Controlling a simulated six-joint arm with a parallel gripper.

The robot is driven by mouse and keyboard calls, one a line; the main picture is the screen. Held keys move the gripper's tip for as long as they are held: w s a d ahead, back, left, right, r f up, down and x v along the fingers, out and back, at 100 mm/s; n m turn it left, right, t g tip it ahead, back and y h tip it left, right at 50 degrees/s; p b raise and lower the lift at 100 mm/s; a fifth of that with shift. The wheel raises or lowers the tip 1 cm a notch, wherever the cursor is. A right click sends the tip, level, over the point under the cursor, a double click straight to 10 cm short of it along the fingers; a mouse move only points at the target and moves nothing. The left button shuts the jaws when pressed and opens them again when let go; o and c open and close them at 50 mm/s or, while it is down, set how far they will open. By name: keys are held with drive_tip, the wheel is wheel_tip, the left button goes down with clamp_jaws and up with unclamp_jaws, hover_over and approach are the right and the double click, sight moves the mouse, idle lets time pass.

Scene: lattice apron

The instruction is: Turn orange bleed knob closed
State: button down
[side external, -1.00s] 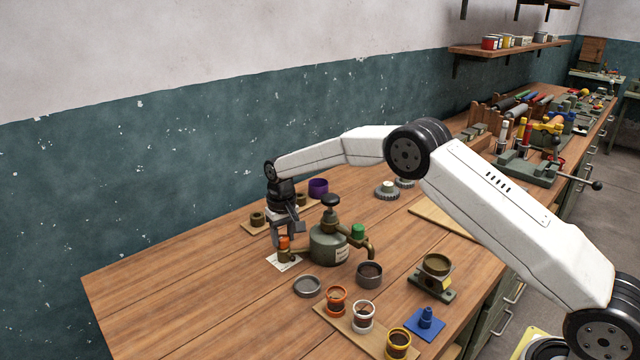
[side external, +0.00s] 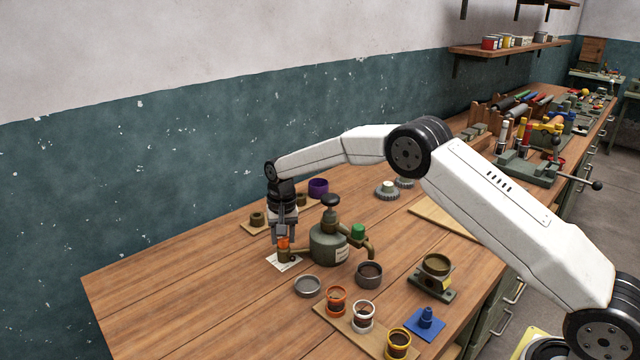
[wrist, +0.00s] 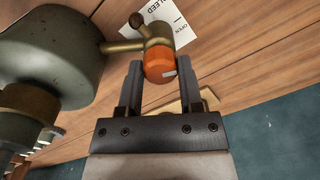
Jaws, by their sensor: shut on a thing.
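The orange bleed knob (side external: 283,243) sits on top of a small brass valve fitting, left of the grey-green tank (side external: 327,246).
The tank, with a black top knob (side external: 330,200) and a green cap (side external: 358,231), stands close to my gripper. A grey dish (side external: 307,286) and several cups stand in front. A purple cup (side external: 318,188) is behind. The table's left side is clear.

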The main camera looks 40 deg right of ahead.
sight(284, 238)
drive_tip(key=m, duration=1.3)
drive_tip(key=shift+m, duration=0.3)
idle(0.3)
drive_tip(key=shift+c, duration=1.3)
unclamp_jaws()
drive_tip(key=shift+r, duration=0.1)
drive_tip(key=shift+s+r, duration=0.15)
drive_tip(key=shift+r, duration=3.7)
